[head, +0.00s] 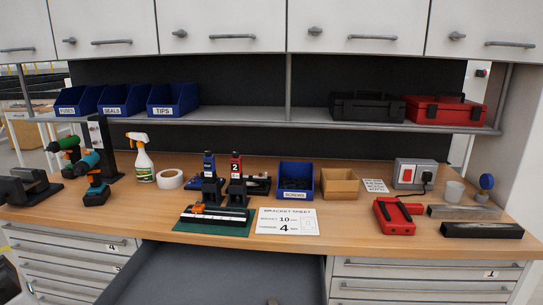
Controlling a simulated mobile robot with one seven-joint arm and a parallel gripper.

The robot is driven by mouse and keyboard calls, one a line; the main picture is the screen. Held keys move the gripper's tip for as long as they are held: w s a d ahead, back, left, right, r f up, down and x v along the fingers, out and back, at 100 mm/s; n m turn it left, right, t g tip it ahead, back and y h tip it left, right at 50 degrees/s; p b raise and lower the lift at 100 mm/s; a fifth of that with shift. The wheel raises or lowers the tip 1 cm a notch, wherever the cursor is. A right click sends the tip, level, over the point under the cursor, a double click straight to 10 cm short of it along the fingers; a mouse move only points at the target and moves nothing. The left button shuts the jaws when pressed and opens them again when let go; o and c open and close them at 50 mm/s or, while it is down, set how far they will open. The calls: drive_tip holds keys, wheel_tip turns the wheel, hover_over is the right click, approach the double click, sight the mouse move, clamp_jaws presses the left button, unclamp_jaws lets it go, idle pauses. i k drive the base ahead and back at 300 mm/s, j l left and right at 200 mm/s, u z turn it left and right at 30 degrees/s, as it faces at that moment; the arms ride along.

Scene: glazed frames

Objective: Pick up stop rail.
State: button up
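No label marks the stop rail. A long black bar with a pale strip along its front (213,217) lies on a green mat (185,227) at the front middle of the bench and has a rail-like shape. At the right end of the bench lie a long black bar (481,230) and, behind it, a greyish bar (464,212). I cannot tell for sure which of these is the stop rail. My gripper is not in view.
Black stands with blue (209,165) and red (236,166) tops stand close behind the mat. A bracket sheet (288,222) lies right of it. A red tool (394,216) lies near the right bars. An open grey drawer (220,275) juts out below the wooden bench (345,228).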

sight(218, 216)
drive_tip(key=i+l+u, duration=0.1)
drive_tip(key=u, duration=0.35)
drive_tip(key=l+u, duration=0.35)
drive_tip(key=u, duration=0.15)
